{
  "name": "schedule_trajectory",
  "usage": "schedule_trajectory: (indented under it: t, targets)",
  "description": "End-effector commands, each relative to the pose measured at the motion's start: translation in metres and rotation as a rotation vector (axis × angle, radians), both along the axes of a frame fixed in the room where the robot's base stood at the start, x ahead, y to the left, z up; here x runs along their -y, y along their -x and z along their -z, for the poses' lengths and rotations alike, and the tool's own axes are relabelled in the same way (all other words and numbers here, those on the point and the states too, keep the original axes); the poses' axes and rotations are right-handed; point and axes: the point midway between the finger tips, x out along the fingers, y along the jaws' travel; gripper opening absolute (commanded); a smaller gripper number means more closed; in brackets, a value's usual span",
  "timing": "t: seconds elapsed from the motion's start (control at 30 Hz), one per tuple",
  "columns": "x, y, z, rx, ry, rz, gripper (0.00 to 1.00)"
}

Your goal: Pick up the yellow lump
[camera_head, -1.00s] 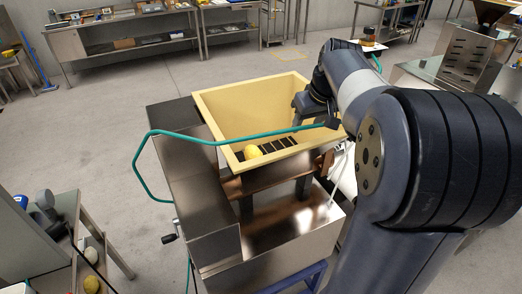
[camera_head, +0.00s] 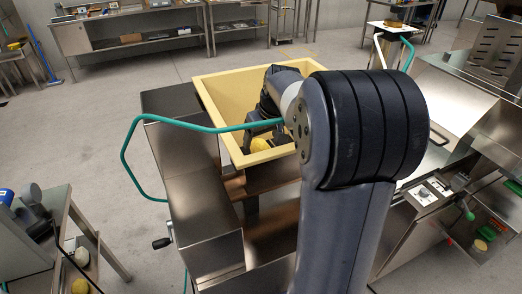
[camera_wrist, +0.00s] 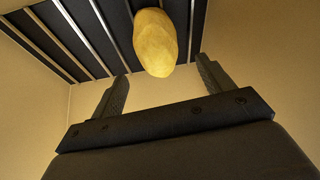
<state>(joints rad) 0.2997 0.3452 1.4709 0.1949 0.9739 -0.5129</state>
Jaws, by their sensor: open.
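The yellow lump (camera_head: 259,145) lies inside the cream-coloured hopper (camera_head: 215,92), near its front wall. In the wrist view the lump (camera_wrist: 155,43) is an oval, rough-surfaced piece at the top centre, over dark slats at the hopper's bottom (camera_wrist: 85,40). My gripper (camera_wrist: 161,85) is open, with one finger to each side below the lump in the picture. The lump lies just beyond the fingertips, and nothing is between the jaws. In the head view my gripper (camera_head: 262,130) is down in the hopper beside the lump, partly hidden by my arm.
Steel machine housing (camera_head: 195,185) stands at the front left. A steel machine (camera_head: 450,100) is at the right. A shelf (camera_head: 75,215) at lower left holds another yellow lump (camera_head: 80,286) and a pale one (camera_head: 82,257).

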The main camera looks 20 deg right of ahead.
Motion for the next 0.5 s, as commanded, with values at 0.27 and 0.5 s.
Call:
schedule_trajectory:
  t: [0.27, 0.5]
  targets:
    - [-0.003, -0.008, 0.038, -0.004, -0.002, 0.0, 0.76]
    - [-0.003, -0.012, 0.046, -0.001, 0.0, 0.0, 0.76]
